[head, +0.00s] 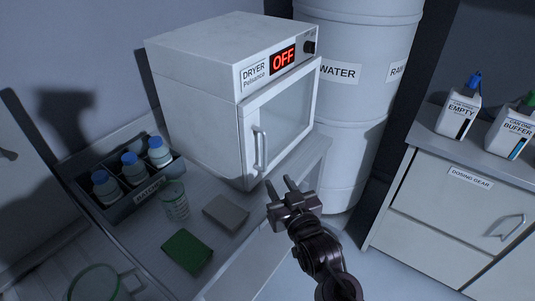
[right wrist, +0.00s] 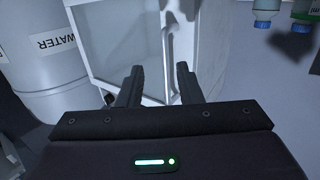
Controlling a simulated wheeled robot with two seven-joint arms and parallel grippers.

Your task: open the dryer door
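The dryer (head: 215,75) is a white box with a red "OFF" display, standing on the bench at upper centre in the head view. Its glass door (head: 285,112) looks shut. The upright door handle (head: 260,150) is at the door's left side. My right gripper (head: 280,184) is open and empty, a little below and right of the handle, apart from it. In the right wrist view, the handle (right wrist: 168,55) shows beyond and between the two open fingers (right wrist: 160,75). My left gripper is not in view.
A rack (head: 117,205) of blue-capped bottles, a clear jar (head: 175,200), a grey block (head: 226,213) and a green block (head: 187,250) sit on the bench left of my right gripper. A white water drum (head: 340,150) stands right of the dryer. A cabinet (head: 440,215) with two jugs is at right.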

